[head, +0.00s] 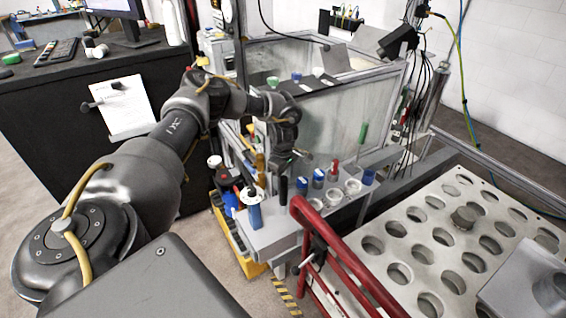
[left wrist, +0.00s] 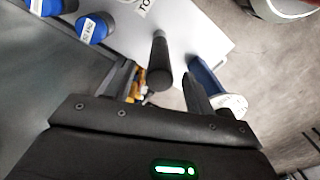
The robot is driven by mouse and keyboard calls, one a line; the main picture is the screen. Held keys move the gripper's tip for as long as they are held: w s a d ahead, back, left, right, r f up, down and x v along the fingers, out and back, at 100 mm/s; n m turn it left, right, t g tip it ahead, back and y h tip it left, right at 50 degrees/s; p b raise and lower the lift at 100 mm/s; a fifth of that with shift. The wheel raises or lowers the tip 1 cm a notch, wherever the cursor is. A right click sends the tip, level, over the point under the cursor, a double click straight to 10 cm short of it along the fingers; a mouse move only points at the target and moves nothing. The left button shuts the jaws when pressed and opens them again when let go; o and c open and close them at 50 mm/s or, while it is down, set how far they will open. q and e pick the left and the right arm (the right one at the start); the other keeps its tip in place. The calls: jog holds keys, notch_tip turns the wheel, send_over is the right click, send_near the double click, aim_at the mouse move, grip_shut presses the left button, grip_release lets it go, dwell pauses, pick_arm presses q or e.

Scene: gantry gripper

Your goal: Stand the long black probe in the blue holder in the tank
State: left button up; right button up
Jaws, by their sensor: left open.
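A black rod, apparently the probe (head: 283,190), stands upright on the grey ledge before the glass tank (head: 325,125). My left gripper (head: 290,160) is just above it, open. In the left wrist view the black probe (left wrist: 160,58) lies between the two spread fingers of the left gripper (left wrist: 158,85), with a gap on both sides. I cannot make out a blue holder inside the tank with certainty; the glass is hazy and my arm covers part of it. My right gripper is not in view.
A blue and white bottle-like item (head: 252,212) stands left of the probe; it shows close beside one finger in the left wrist view (left wrist: 203,75). Blue-capped containers (head: 318,178) stand to the right on the ledge. A red rail (head: 340,262) and perforated rack (head: 410,243) fill the right front.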

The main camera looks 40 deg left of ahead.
aim_at(283, 197)
pick_arm(q)
jog(key=shift+f, duration=1.6)
grip_shut()
